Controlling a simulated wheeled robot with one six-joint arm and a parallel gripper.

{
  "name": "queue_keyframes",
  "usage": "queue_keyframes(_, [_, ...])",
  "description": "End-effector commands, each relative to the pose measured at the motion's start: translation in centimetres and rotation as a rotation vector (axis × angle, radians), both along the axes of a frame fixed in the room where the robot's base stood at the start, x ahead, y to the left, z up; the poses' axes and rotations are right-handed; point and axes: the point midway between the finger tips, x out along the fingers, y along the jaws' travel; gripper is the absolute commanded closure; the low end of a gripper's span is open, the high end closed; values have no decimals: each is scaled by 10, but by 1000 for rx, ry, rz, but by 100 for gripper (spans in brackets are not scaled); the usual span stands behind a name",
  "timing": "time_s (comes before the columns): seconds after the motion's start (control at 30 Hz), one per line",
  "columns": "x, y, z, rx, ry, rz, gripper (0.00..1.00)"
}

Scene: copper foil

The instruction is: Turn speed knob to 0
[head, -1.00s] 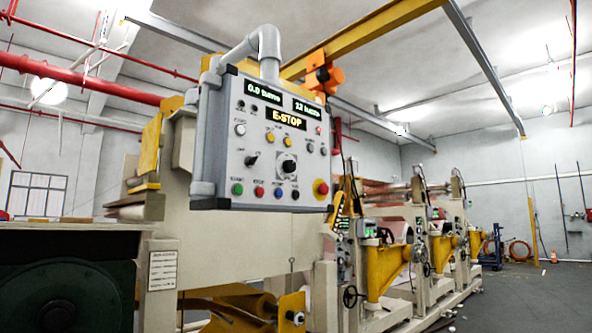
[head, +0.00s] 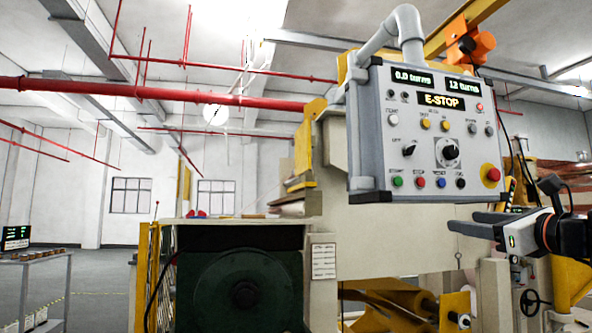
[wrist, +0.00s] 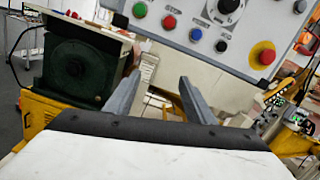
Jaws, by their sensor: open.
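The grey control panel (head: 372,130) hangs from a grey pipe at the right of the head view. A large round black knob (head: 450,152) on a square plate sits at its centre right, likely the speed knob; its label is too small to read. It shows partly at the top edge of the wrist view (wrist: 229,6). A smaller black switch (head: 409,150) is to its left. My gripper (head: 462,221) is open and empty, below the panel's lower right and apart from it. In the wrist view its two fingers (wrist: 160,78) point up toward the panel's bottom edge.
The panel has a red emergency button (head: 493,174) on yellow and a row of coloured buttons (head: 397,181). Its displays read 0.0 turns, 12 turns and E-STOP (head: 441,100). A green motor housing (head: 240,285) stands below left. Open floor lies at the far left.

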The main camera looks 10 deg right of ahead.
Motion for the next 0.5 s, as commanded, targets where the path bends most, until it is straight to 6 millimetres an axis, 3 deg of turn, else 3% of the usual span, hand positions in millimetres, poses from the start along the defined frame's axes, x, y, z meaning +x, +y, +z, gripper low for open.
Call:
queue_keyframes(0.1, [-16, -33, 46, 151, -110, -37, 50])
queue_keyframes(0.2, [-30, -53, 76, 248, -188, -46, 50])
queue_keyframes(0.33, [-44, -68, 101, 326, -256, -48, 50])
queue_keyframes(0.5, [-47, -73, 111, 358, -284, -44, 50])
